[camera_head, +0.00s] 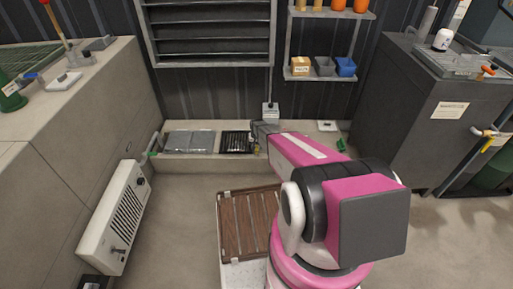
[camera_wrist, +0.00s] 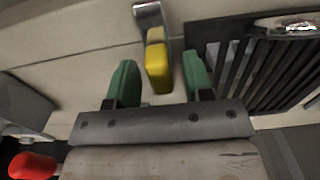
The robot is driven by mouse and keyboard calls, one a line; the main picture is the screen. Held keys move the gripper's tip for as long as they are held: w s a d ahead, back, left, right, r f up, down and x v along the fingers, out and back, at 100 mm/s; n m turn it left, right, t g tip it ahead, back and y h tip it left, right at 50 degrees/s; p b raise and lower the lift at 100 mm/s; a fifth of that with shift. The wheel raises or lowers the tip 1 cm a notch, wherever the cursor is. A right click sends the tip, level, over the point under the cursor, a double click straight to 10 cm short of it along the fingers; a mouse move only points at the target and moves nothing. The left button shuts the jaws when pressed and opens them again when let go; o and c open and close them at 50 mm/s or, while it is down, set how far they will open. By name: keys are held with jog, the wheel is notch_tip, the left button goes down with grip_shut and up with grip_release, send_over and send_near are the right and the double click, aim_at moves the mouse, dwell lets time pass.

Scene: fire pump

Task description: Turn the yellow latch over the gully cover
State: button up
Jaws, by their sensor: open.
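The yellow latch (camera_wrist: 158,67) hangs from a metal bracket in the upper middle of the wrist view. A small bit of yellow (camera_head: 257,148) shows beside the gully cover in the head view. The gully cover (camera_head: 236,143) is a dark slatted grate set in the low concrete ledge; it also shows at the right of the wrist view (camera_wrist: 262,72). My gripper (camera_wrist: 160,82) is open, with one green fingertip on each side of the latch. I cannot tell whether either finger touches it. In the head view my arm hides part of the ledge.
A white louvred heater (camera_head: 118,218) stands at the left wall. A dark cabinet (camera_head: 420,110) stands at the right. A red knob (camera_wrist: 33,166) shows at the wrist view's lower left.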

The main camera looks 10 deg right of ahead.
jog(key=shift+c, duration=0.3)
grip_shut()
jog(key=shift+m, duration=0.3)
jog(key=m, duration=0.3)
jog(key=shift+m, duration=0.4)
jog(key=m, duration=0.4)
jog(key=shift+m, duration=0.3)
jog(key=m, duration=0.8)
jog(key=shift+m, duration=0.6)
